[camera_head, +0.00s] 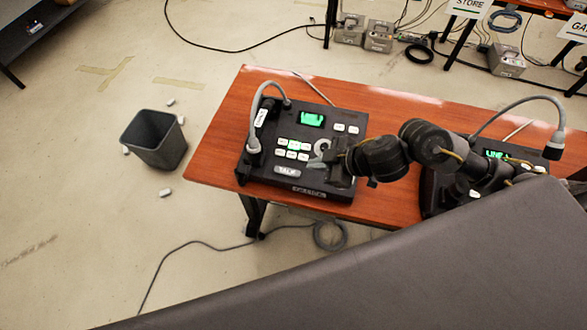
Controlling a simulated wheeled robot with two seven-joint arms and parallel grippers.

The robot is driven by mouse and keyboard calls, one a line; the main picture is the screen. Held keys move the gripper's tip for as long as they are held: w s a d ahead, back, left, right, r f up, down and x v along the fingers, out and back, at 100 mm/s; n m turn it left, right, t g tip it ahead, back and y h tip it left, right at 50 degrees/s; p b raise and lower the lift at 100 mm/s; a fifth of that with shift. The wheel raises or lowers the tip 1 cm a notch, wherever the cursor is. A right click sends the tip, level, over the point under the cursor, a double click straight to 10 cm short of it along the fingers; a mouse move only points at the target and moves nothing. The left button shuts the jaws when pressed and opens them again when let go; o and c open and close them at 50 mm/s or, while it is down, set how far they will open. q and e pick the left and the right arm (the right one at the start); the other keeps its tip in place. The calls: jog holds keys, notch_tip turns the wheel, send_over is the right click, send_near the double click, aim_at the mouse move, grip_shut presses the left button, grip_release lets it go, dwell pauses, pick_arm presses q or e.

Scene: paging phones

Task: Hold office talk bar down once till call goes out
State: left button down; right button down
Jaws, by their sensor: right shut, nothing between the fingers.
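A black paging phone (264,168) sits on the left part of the wooden table, with a lit green screen (312,119), several white keys and a gooseneck microphone. Its pale talk bar (287,171), marked TALK, is near the front edge, below the keys. A small plate (309,191) is on its front edge; its lettering is too small to read surely. My right gripper (322,166) is shut and empty, over the phone's right side, just right of the keys and talk bar. I cannot tell whether it touches the phone. My left gripper is not in view.
A second phone (497,154) with a green screen stands on the right of the table (222,140), partly hidden by my right arm. A grey bin (154,139) and white scraps are on the floor at left. Cables and grey boxes (379,36) lie behind.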

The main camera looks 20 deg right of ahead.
jog(key=shift+a+f, duration=0.1)
jog(key=b, duration=0.2)
send_over(284, 171)
jog(key=s+d, duration=0.1)
jog(key=s, duration=0.2)
jog(key=f, duration=0.6)
jog(key=shift+d+f, duration=0.2)
jog(key=shift+f, duration=0.2)
jog(key=shift+w+d+f+b, duration=0.1)
jog(key=shift+w+f+b, duration=0.05)
jog(key=shift+f, duration=0.45)
jog(key=shift+w+d+f+b, duration=0.1)
jog(key=shift+f+b, duration=0.05)
jog(key=shift+f, duration=0.45)
jog(key=shift+w+d+f, duration=0.1)
jog(key=shift+w+f, duration=0.05)
jog(key=shift+f, duration=0.55)
